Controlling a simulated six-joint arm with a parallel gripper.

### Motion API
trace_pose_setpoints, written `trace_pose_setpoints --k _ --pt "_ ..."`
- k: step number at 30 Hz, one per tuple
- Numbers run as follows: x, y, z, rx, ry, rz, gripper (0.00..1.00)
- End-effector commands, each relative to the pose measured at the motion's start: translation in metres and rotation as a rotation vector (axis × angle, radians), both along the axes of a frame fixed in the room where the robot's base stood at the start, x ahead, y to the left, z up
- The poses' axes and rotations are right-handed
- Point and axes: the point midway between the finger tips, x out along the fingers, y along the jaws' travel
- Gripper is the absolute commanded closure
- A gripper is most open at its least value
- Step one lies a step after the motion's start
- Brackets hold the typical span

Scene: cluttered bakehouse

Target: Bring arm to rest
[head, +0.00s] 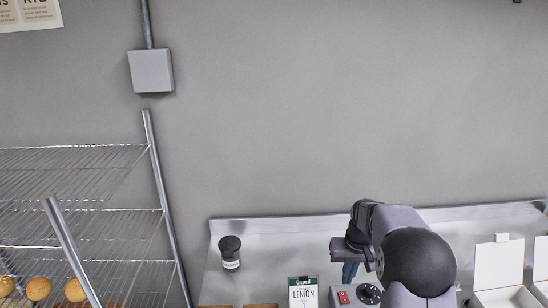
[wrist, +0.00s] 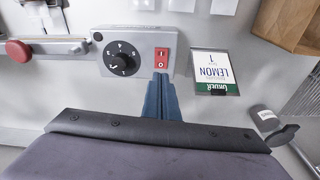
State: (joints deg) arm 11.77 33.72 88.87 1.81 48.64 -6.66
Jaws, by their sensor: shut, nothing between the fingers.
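My arm reaches over the steel worktop (head: 262,262) at the lower right of the head view. My gripper (wrist: 160,80) shows in the wrist view as two blue fingers side by side, shut with nothing between them. The fingertips appear close to a grey control box with a black dial (wrist: 122,60) and a red switch (wrist: 161,60); I cannot tell whether they touch it.
A lemon card (head: 303,291) stands left of the box. A black-lidded jar (head: 230,252) is further left. White open boxes (head: 498,262) are at the right. A wire rack (head: 85,215) with buns (head: 38,288) stands at the far left.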

Motion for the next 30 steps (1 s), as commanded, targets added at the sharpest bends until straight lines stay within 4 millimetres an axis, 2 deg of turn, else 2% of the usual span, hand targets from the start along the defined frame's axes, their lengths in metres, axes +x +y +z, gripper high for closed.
trace_pose_setpoints --k 1,3,6,8,14,18,21,24,30 --pt "-0.019 0.003 -0.018 0.009 0.043 -0.015 1.00" --pt "-0.046 0.008 -0.039 0.020 0.102 -0.036 1.00" --pt "-0.089 0.016 -0.057 0.031 0.172 -0.061 1.00" --pt "-0.113 0.022 -0.061 0.034 0.204 -0.070 1.00" --pt "-0.193 0.044 -0.062 0.037 0.288 -0.065 1.00" --pt "-0.250 0.062 -0.053 0.032 0.323 -0.030 1.00" --pt "-0.284 0.074 -0.044 0.026 0.327 0.005 1.00" --pt "-0.299 0.082 -0.034 0.018 0.300 0.037 1.00" --pt "-0.283 0.091 -0.010 0.002 0.186 0.084 1.00"
